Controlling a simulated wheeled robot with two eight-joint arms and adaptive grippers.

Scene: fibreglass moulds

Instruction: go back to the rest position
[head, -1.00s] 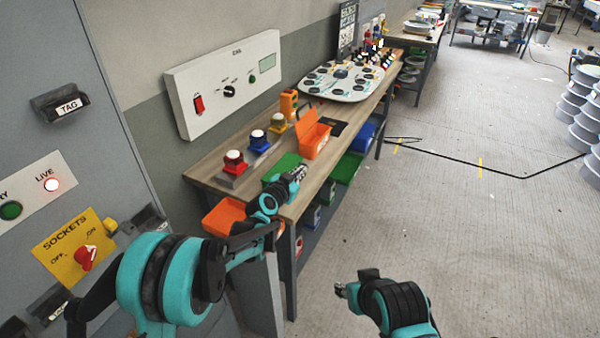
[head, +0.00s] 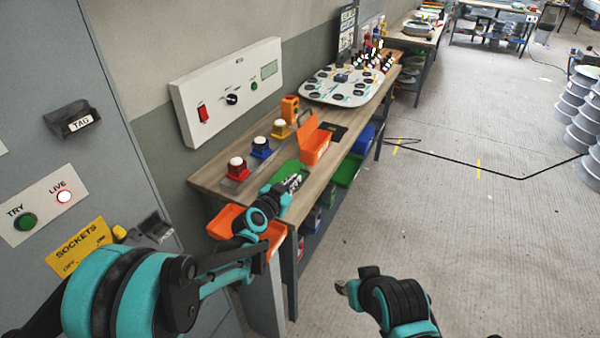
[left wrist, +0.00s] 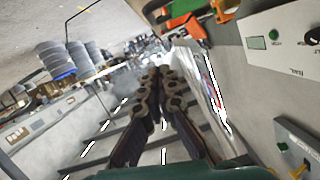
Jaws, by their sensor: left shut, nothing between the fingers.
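My left gripper (head: 291,183) is shut and empty. My right gripper (head: 342,287) is low in the head view, over open floor and apart from the bench. Its fingertips are too small to show whether it is open.
Red, blue and yellow button boxes (head: 261,148) and an open orange box (head: 316,148) stand on the bench. An orange bin (head: 226,219) hangs at its near end. A white control panel (head: 228,93) is on the wall.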

